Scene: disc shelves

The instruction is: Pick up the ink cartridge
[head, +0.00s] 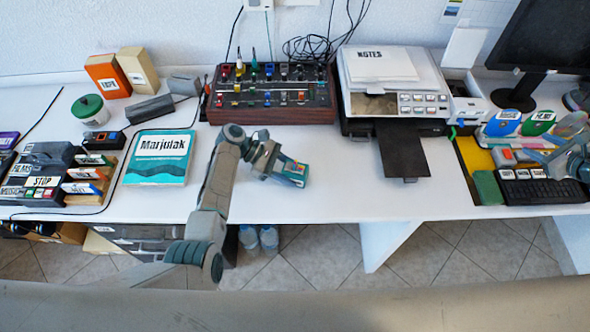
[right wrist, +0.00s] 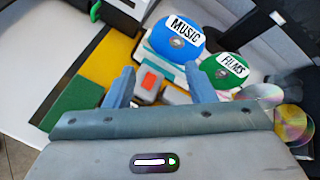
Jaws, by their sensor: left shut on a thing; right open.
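My left gripper (head: 284,165) is shut on a small teal and white box (head: 294,173), held over the middle of the white table; I cannot read its print. My right gripper (head: 543,158) is open at the right end of the table; its two fingers also show in the right wrist view (right wrist: 160,85). Between and beyond those fingers lies a small grey block with an orange-red patch (right wrist: 151,81), which may be the ink cartridge. In the head view this block (head: 503,156) lies left of the gripper. No label naming an ink cartridge is readable.
The table's front middle is clear.

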